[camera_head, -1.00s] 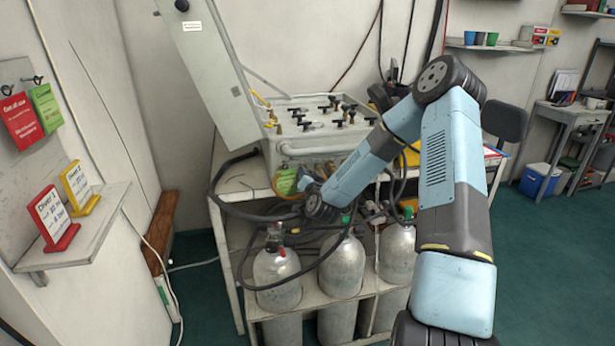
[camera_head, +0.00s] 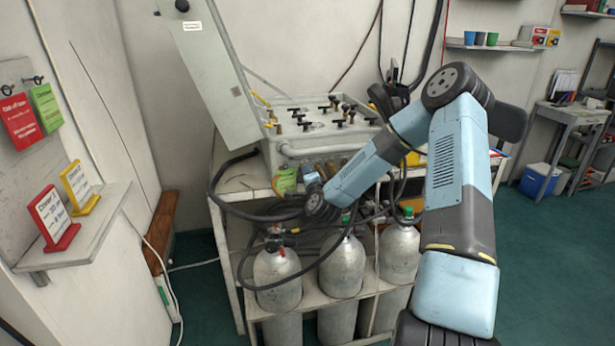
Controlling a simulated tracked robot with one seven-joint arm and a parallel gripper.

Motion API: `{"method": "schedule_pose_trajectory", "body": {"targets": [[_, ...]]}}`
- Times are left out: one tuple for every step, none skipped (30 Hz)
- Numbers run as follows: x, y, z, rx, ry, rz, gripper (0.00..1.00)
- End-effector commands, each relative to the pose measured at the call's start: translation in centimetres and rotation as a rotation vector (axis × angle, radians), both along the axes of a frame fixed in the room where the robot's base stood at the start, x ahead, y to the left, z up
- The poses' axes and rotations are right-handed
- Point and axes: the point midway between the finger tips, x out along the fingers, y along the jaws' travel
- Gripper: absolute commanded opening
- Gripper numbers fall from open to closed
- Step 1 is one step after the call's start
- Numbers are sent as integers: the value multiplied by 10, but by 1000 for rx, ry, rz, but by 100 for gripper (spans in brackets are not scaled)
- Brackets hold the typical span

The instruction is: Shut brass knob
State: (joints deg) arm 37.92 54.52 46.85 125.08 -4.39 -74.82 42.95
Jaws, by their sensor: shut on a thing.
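The grey air panel (camera_head: 322,128) stands on the bench with its lid raised. Brass fittings (camera_head: 331,165) run along its lower front edge, and brass and black knobs sit on its top. My gripper (camera_head: 308,171) is at the left part of that front edge, just right of a green tag (camera_head: 286,180). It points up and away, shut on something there. The fingertips are small and the grasped brass knob is hidden by my wrist, so its turn position cannot be told.
Black hoses (camera_head: 245,212) loop around the bench front, close to my wrist. Several grey cylinders (camera_head: 277,278) stand in the rack below. The raised lid (camera_head: 205,65) stands at the left. A wall shelf (camera_head: 85,232) holds two signs.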

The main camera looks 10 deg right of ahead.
Motion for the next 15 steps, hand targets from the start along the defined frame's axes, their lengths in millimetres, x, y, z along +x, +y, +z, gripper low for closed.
{"method": "schedule_pose_trajectory", "body": {"targets": [[-1,-5,-4,15,7,-9,0],[-1,-5,-4,23,7,-9,0],[-1,-5,-4,32,7,-9,0],[-1,-5,-4,38,7,-9,0],[-1,-5,-4,43,7,-9,0],[-1,-6,-4,49,8,-10,0],[-1,-6,-4,52,8,-10,0],[-1,-6,-4,55,8,-10,0],[-1,-6,-4,57,8,-10,0],[-1,-6,-4,58,8,-10,0],[-1,-6,-4,59,8,-10,0],[-1,-6,-5,60,9,-10,0],[-1,-6,-4,60,9,-10,0],[-1,-6,-5,60,9,-10,0],[-1,-6,-5,60,9,-10,0]]}}
